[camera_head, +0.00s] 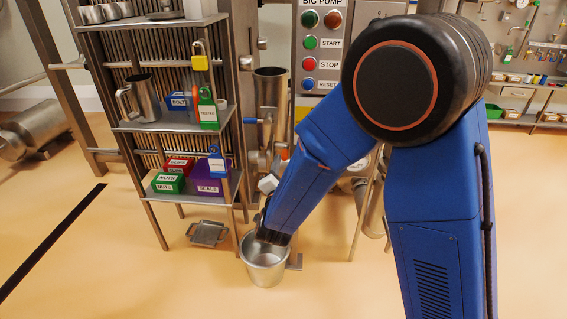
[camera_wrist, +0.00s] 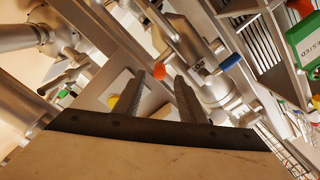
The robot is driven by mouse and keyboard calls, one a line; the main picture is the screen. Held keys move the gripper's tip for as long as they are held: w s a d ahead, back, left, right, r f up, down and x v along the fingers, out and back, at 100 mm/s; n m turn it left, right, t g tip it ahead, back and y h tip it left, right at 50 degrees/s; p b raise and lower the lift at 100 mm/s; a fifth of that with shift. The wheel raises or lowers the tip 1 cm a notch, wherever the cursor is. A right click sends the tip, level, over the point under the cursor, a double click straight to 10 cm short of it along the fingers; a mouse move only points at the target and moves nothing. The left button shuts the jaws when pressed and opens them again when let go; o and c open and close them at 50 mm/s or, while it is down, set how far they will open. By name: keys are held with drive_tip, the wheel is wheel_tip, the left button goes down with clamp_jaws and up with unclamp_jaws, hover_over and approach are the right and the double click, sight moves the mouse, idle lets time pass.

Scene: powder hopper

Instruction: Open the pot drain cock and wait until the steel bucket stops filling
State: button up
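The steel bucket (camera_head: 251,268) stands on the floor below the pot pipework in the head view. How full it is cannot be told. My arm comes down from the right, and its dark end overlaps the bucket's rim in that picture. In the wrist view my gripper (camera_wrist: 158,75) is open, its two dark fingers apart with nothing between them. Which one is the pot drain cock cannot be told. The steel pot (camera_head: 270,88) is above.
A steel shelf rack (camera_head: 155,125) with labelled bins, a mug and a padlock stands left of the pot. A button panel (camera_head: 316,60) is behind. A grey tray (camera_head: 207,234) lies under the rack. The floor at the front left is clear.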

sight(284, 159)
drive_tip(key=shift+w, duration=1.65)
clamp_jaws()
drive_tip(key=shift+w+d+r+g, duration=0.1)
drive_tip(key=shift+d+r+g, duration=0.05)
drive_tip(key=shift+r+g, duration=0.95)
drive_tip(key=shift+w+r+g, duration=0.25)
drive_tip(key=shift+r+g, duration=0.6)
drive_tip(key=shift+g, duration=0.25)
unclamp_jaws()
